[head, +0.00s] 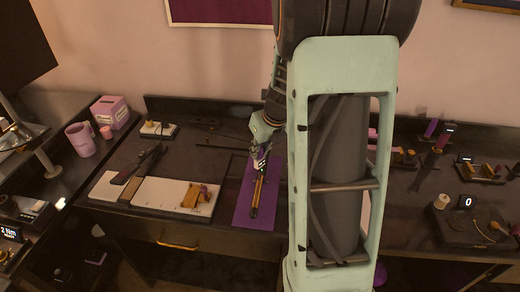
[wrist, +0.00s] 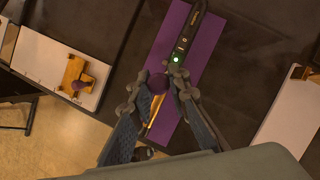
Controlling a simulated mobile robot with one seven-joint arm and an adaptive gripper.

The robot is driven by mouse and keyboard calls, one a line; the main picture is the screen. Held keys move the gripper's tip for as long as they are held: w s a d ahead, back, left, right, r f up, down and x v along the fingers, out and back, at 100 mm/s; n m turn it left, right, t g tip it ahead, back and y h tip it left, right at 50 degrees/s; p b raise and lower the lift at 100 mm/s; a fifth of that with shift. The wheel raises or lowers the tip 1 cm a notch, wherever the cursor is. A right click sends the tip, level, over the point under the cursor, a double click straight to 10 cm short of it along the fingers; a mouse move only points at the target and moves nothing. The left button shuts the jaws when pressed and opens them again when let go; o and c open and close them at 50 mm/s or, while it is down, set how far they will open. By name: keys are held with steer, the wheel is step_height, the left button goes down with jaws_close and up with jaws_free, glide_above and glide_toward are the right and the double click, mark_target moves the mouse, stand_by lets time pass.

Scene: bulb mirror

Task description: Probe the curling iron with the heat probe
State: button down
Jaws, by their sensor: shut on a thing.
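A curling iron lies lengthwise on a purple mat (head: 241,212). In the wrist view its black handle (wrist: 188,38) shows a small green light, and a gold strip (wrist: 154,118), apparently its barrel, shows between my fingers. In the head view its dark and gold lower part (head: 255,198) sticks out below my gripper (head: 260,157).
A white tray (head: 150,193) with a wooden holder (head: 192,195) stands left of the mat. A pink mug (head: 80,140) and pink box (head: 110,112) are at the far left. A device displaying 0 (head: 468,202) and several small racks stand right. My arm hides the middle.

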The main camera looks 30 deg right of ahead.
step_height(320, 180, up, 5)
steer(key=p, duration=0.5)
steer(key=shift+r+p, duration=0.35)
steer(key=shift+r, duration=1.7)
steer(key=s+a+f+n+g, duration=0.2)
steer(key=a+n, duration=0.3)
steer(key=n, duration=0.6)
steer(key=s+a+f+n+g, duration=0.1)
steer(key=a+f+n+g, duration=0.2)
steer(key=n, duration=0.9)
steer(key=s+a+f+n+g, duration=0.2)
steer(key=a+n, duration=0.4)
steer(key=n, duration=0.6)
steer(key=shift+s+a+f+g, duration=0.35)
steer(key=shift+f+g, duration=0.35)
steer(key=shift+g, duration=0.4)
